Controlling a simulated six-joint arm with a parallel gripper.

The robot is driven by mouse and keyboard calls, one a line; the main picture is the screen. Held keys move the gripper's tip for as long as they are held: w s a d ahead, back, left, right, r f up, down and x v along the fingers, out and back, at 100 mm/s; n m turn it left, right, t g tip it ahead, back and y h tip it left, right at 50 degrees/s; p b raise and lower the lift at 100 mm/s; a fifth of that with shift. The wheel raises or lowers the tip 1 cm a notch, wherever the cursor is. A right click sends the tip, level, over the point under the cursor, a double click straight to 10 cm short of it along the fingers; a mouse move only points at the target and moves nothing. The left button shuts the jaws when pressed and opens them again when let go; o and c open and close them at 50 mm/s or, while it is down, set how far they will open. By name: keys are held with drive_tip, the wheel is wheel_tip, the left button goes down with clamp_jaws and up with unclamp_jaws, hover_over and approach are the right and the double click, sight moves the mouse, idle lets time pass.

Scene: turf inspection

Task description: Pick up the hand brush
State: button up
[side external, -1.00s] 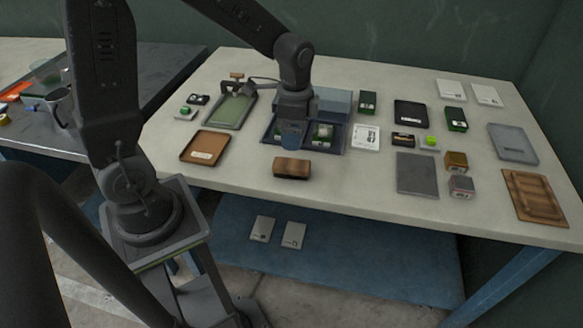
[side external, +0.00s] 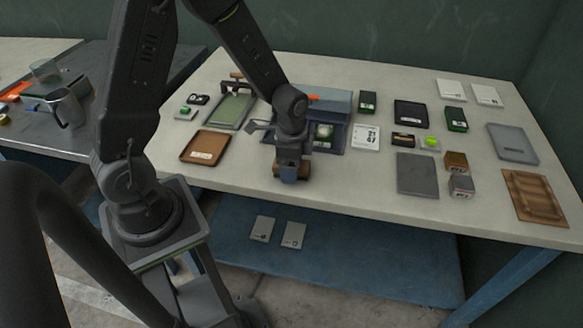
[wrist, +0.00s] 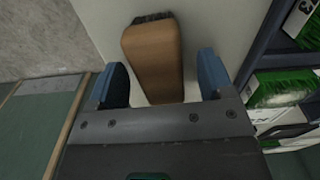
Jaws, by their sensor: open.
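The hand brush (wrist: 152,50) is a brown wooden block with dark bristles showing at its far end in the wrist view. It lies on the pale tabletop near the front edge. My gripper (wrist: 161,80) is open, with one blue finger on each side of the brush and a gap visible at both sides. In the side view my gripper (side external: 289,175) points down over the brush (side external: 305,170) and hides most of it. I cannot tell the exact height of the fingertips above the table.
A dark blue divided tray (side external: 333,148) with green turf samples stands just behind the brush; its wall is close to my right finger in the wrist view. A brown tray (side external: 207,147) lies to the left. A grey plate (side external: 417,174) lies to the right. The front table edge is near.

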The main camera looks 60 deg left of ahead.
drive_tip(key=c, duration=1)
drive_tip(key=shift+r, duration=0.1)
drive_tip(key=shift+r, duration=0.5)
drive_tip(key=shift+c, duration=0.2)
wheel_tip(320, 180, up, 3)
drive_tip(key=shift+f, duration=0.1)
drive_tip(key=s+a+r, duration=0.6)
drive_tip(key=a+r, duration=0.1)
drive_tip(key=a, duration=0.3)
